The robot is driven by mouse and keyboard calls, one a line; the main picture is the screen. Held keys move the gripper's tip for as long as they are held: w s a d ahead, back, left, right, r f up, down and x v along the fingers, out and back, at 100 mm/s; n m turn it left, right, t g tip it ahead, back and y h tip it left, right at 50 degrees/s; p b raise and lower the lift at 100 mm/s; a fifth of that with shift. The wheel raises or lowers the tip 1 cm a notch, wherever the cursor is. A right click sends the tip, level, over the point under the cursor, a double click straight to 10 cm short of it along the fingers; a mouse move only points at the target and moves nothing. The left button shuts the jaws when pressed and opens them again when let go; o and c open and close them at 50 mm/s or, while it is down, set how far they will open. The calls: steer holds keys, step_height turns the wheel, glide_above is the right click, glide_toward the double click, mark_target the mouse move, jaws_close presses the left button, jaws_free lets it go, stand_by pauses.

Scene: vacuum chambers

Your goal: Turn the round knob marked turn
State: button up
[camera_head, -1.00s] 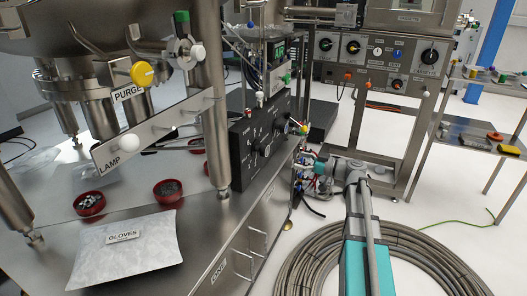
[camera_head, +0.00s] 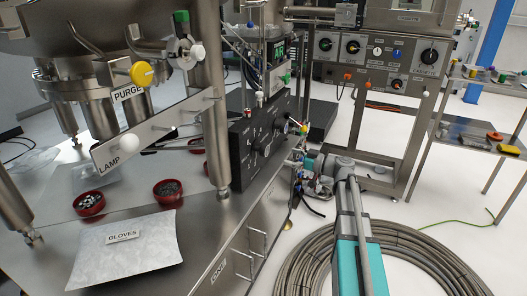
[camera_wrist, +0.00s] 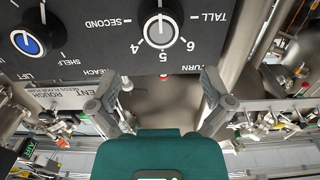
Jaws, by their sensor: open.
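A black control panel (camera_head: 262,140) with several knobs stands on the steel bench in the head view, seen at a slant. In the head view the gripper is hard to make out.
A blue knob (camera_wrist: 30,40) is on the same panel, at left in the wrist view. In the head view a GLOVES packet (camera_head: 125,245) and red bowls (camera_head: 89,203) lie on the bench. A hose coil (camera_head: 300,262) lies on the floor around my arm's lower end. A steel rack with knobs stands behind.

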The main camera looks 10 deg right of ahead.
mark_target(267, 151)
steer(key=x, duration=1)
